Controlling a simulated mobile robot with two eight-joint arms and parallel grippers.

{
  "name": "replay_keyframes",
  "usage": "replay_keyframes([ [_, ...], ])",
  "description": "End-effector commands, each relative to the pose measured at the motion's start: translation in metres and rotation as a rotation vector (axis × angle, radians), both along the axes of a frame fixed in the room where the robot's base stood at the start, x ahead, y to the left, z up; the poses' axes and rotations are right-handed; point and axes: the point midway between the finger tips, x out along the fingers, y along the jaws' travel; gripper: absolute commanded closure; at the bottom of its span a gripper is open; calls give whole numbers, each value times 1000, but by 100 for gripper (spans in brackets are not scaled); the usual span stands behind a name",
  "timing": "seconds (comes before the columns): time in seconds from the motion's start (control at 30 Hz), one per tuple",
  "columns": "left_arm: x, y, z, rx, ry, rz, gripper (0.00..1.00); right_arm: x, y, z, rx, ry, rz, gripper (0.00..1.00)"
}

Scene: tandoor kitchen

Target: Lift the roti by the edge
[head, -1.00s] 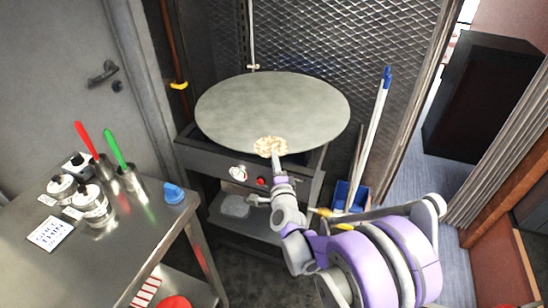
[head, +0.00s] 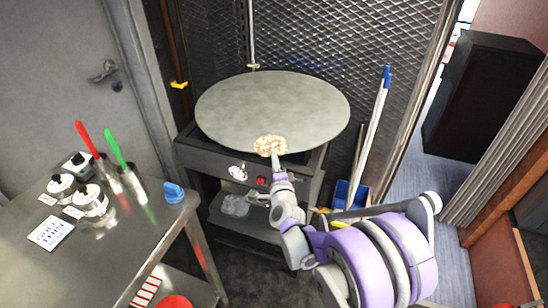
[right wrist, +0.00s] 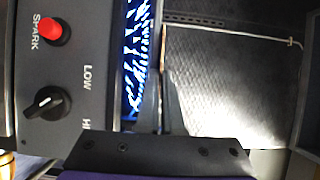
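The roti (head: 270,145) is a small pale round with brown spots. It lies flat at the near edge of the large round grey griddle (head: 270,105) in the head view. My right gripper (head: 275,156) points up at the roti's near edge from the front of the stove. Its tip meets or overlaps that edge in the picture; I cannot tell whether it touches. The finger gap is too small to see in the head view. The right wrist view shows a dark gripper body but neither the roti nor a clear finger gap. My left gripper is out of view.
Blue flames (right wrist: 138,60) burn under the griddle in the right wrist view. The stove front has a black knob (right wrist: 45,103) and red spark button (right wrist: 49,31). A steel table (head: 130,235) with pots stands left. A blue-handled pole (head: 375,130) leans right.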

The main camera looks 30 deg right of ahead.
Motion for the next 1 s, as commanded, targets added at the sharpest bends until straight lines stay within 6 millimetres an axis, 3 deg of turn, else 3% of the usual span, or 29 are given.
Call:
replay_keyframes([
  [0.2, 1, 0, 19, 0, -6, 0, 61, 0, 0, 26, 0, -1, 0, 100],
  [0.5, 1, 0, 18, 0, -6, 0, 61, -3, 1, 25, -1, 0, 0, 100],
  [1.0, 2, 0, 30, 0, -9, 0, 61, -67, 26, 51, 1, 0, 1, 100],
])
